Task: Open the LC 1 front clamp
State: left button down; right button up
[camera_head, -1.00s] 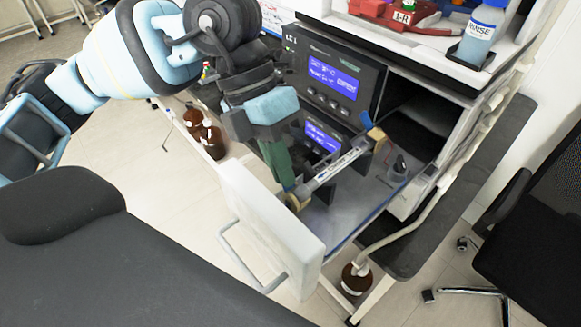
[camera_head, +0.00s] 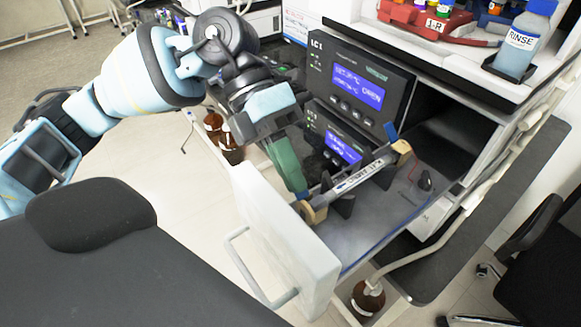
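The LC 1 unit (camera_head: 362,80) has a lit display reading OPEN, and its drawer (camera_head: 290,250) is pulled out below it. A labelled white column (camera_head: 362,178) lies across two beige clamps over the drawer. The front clamp (camera_head: 313,212) is at the column's near end, close to the drawer front. The rear clamp (camera_head: 402,150) has a blue lever raised. My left gripper (camera_head: 300,187), with green fingers, points down at the front clamp, with a small blue part at its tip. Contact and finger gap are unclear. My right gripper is out of view.
A second display (camera_head: 342,147) sits below LC 1. Brown bottles (camera_head: 228,142) stand left of the drawer, and another (camera_head: 368,298) stands below it. A RINSE bottle (camera_head: 520,40) is on top at right. A black chair (camera_head: 545,235) stands at right.

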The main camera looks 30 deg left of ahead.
pick_arm(q)
jog(key=c, duration=1.6)
grip_release()
jog(key=v, duration=0.8)
